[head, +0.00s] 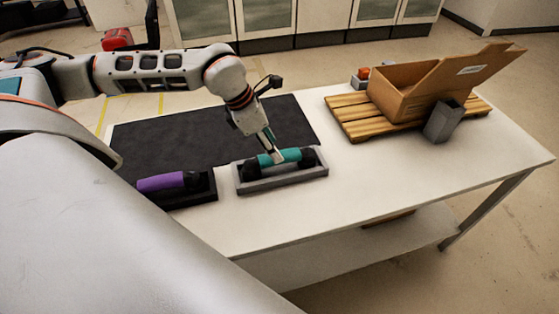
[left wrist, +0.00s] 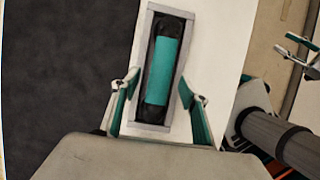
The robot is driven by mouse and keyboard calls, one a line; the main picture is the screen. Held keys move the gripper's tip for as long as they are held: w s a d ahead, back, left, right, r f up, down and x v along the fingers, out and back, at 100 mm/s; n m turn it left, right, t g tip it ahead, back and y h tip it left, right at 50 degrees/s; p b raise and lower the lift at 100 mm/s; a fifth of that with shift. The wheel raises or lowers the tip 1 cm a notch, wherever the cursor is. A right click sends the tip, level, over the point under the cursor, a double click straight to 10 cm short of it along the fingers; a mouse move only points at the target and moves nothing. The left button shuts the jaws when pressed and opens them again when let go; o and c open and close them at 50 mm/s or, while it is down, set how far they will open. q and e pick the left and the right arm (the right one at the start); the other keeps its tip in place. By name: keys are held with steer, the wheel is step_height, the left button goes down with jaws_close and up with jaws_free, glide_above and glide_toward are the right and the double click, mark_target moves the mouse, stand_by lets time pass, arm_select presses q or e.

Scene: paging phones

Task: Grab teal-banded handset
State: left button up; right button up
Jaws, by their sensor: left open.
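The teal-banded handset (head: 292,155) is black with a wide teal band and lies in a grey open-topped tray (head: 290,182) on the white table. In the left wrist view the handset (left wrist: 163,70) lies lengthwise ahead. My left gripper (head: 272,155) points down at the handset in the head view. In the left wrist view its two fingers (left wrist: 159,92) are apart, one on each side of the tray's near end. I cannot tell whether they touch anything. Part of my right gripper (left wrist: 300,53) shows at the right edge of the left wrist view; its opening is unclear.
A purple-banded handset (head: 162,183) lies in a darker tray to the left. A dark mat (head: 190,135) lies behind the trays. A cardboard box (head: 405,92) stands on a wooden pallet (head: 352,127), with a grey block (head: 443,122) at its front. The table's right front is clear.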

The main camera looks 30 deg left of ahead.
arm_select(q)
steer(key=x, duration=0.3)
steer(key=shift+w+d+f, duration=0.15)
steer(key=shift+d+f, duration=0.1)
steer(key=shift+w+d+f+p, duration=0.1)
steer(key=shift+f+p, duration=0.2)
steer(key=shift+f, duration=0.15)
steer(key=shift+f+b, duration=0.25)
steer(key=shift+b, duration=0.05)
jaws_close()
